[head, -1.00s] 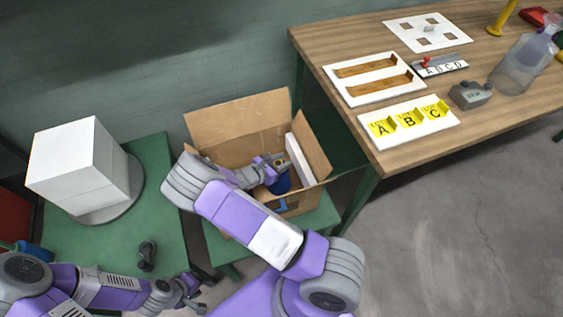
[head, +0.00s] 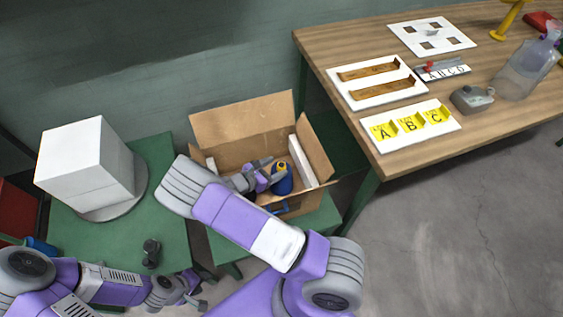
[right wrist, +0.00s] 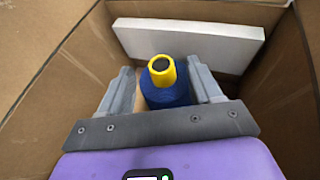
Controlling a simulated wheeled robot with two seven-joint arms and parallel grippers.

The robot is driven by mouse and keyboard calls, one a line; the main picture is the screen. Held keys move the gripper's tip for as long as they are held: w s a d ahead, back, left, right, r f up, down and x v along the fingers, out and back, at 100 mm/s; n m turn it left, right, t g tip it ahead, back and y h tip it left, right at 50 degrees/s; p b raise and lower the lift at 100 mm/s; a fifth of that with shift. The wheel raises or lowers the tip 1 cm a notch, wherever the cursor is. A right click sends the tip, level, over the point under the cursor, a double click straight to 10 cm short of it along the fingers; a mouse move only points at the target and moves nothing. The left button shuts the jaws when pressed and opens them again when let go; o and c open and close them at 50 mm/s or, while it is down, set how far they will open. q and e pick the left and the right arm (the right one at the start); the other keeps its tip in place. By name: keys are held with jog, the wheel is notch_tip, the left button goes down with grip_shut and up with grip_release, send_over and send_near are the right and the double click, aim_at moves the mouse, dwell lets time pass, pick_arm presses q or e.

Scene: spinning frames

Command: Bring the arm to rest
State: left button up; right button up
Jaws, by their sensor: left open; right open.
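A blue spool with a yellow top (head: 283,182) stands inside the open cardboard box (head: 238,123); in the right wrist view the spool (right wrist: 166,88) shows its yellow ring tip and dark centre. My right gripper (head: 270,174) reaches into the box from above, just left of the spool. In the right wrist view my right gripper (right wrist: 160,76) is open, with a finger on each side of the spool and a visible gap at the right finger. My left gripper (head: 195,291) is open and empty at the lower left, by the front edge of the green table (head: 172,222).
A white panel (right wrist: 190,42) leans inside the box. A white block (head: 80,165) on a round grey base and a small dark object (head: 151,252) stand on the green table. The wooden table (head: 312,50) at right holds lettered boards and a clear bottle (head: 525,70).

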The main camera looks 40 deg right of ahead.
jog(key=shift+v, duration=1.1)
